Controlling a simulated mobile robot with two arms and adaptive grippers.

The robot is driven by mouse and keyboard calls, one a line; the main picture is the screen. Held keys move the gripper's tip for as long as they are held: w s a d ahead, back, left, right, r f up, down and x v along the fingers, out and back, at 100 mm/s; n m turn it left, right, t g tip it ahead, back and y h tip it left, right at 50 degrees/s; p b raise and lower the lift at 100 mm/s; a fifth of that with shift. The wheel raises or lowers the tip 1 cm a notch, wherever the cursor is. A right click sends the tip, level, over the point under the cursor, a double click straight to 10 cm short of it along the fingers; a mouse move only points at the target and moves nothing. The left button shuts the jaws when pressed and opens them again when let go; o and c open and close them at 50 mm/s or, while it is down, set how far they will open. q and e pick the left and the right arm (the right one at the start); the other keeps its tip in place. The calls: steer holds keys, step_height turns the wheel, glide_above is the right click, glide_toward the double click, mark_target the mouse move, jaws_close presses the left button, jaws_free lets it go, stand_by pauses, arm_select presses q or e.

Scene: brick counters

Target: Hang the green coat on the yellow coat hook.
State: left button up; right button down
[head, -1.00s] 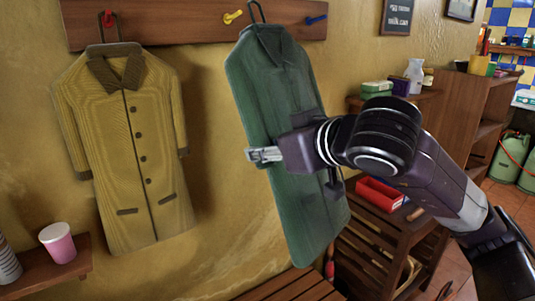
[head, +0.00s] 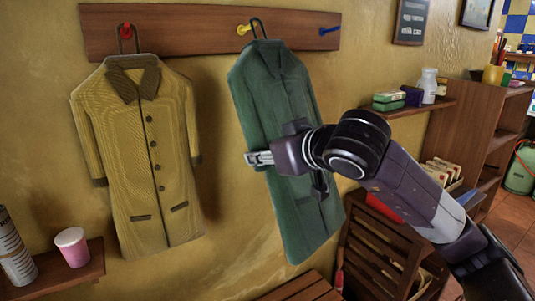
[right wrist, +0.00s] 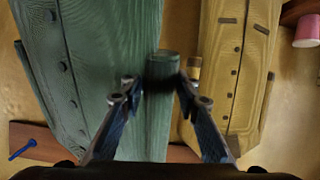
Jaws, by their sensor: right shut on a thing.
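The green coat (head: 300,215) hangs slightly tilted in front of the wall, below the hook board. My right gripper (head: 259,158) is shut on its left edge, and the right wrist view shows the fingers (right wrist: 163,88) around a fold of green cloth (right wrist: 162,120). The coat's dark hanger loop (head: 258,23) stands just right of the yellow coat hook (head: 243,30). I cannot tell whether loop and hook touch. My left gripper is not in view.
A yellow-brown coat (head: 138,190) hangs from the red hook (head: 125,31) at left. The blue hook (head: 329,31) is bare on the wooden board (head: 190,30). A pink cup (head: 71,248) stands on a small shelf, lower left. Slatted wooden furniture (head: 375,255) stands below right.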

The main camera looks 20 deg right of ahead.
steer(key=shift+w+a+r, duration=0.1)
steer(key=shift+w+a, duration=0.1)
steer(key=shift+w, duration=0.55)
steer(key=shift+b+x, duration=0.35)
steer(key=shift+x, duration=0.55)
